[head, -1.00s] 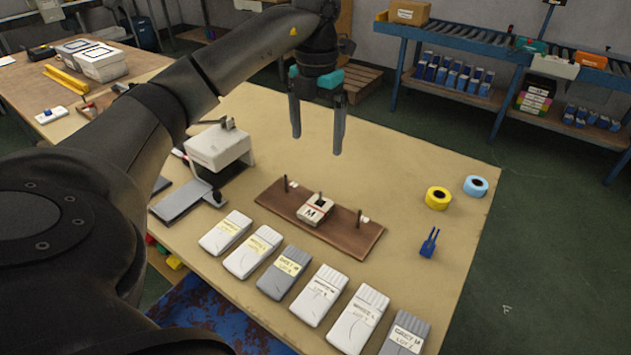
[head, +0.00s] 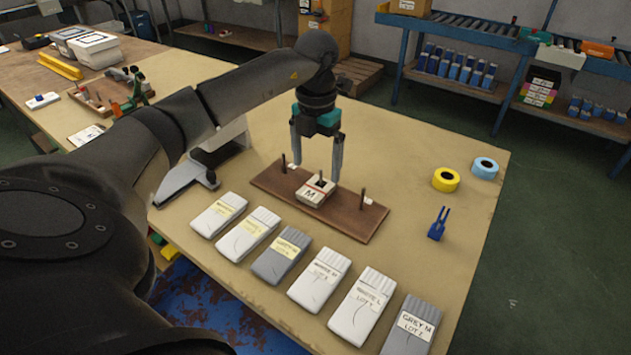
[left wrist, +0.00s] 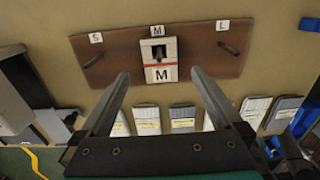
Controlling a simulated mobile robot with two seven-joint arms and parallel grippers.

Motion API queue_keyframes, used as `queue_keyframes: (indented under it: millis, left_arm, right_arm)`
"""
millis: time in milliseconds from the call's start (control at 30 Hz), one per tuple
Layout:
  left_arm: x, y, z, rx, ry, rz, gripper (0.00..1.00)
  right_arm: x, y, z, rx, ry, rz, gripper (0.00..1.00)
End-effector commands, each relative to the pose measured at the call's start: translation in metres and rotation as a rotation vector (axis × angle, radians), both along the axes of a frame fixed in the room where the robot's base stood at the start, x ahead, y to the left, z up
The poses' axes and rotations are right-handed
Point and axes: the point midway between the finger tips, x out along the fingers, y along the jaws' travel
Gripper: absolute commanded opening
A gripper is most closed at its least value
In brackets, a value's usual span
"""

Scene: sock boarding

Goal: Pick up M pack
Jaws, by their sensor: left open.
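The M pack (head: 315,190) is a small white block with a red stripe and a black M. It sits on the middle peg of the brown board (head: 350,217), and it also shows in the left wrist view (left wrist: 160,59). My left gripper (head: 318,170) is open and empty, pointing down just above and behind the pack in the head view. In the left wrist view its two fingers (left wrist: 158,82) reach toward the pack, one to each side, not touching it as far as I can see. My right gripper is not in view.
Pegs marked S (left wrist: 95,38) and L (left wrist: 222,25) stand at either side on the board. Several flat sock packs, such as a grey one (head: 411,326), lie in a row in front. Yellow tape (head: 446,179) and a blue clip (head: 438,224) lie at the right.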

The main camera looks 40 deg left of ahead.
Motion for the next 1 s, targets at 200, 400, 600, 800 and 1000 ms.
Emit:
queue_keyframes:
  millis: [200,400,600,800,1000]
  left_arm:
    - [-0.001,0.0,-0.01,-0.001,0.0,0.0,1.0]
    - [-0.005,-0.001,-0.03,-0.001,0.001,0.0,1.0]
    - [-0.006,-0.001,-0.049,-0.001,0.0,0.0,1.0]
    - [-0.006,-0.001,-0.056,-0.001,-0.001,0.0,1.0]
    - [-0.006,-0.001,-0.056,0.0,-0.001,0.0,1.0]
  right_arm:
    - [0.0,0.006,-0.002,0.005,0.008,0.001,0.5]
    - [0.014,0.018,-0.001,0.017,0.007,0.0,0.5]
    - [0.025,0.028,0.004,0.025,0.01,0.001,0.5]
    - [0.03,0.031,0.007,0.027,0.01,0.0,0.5]
    - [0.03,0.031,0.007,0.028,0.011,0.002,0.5]
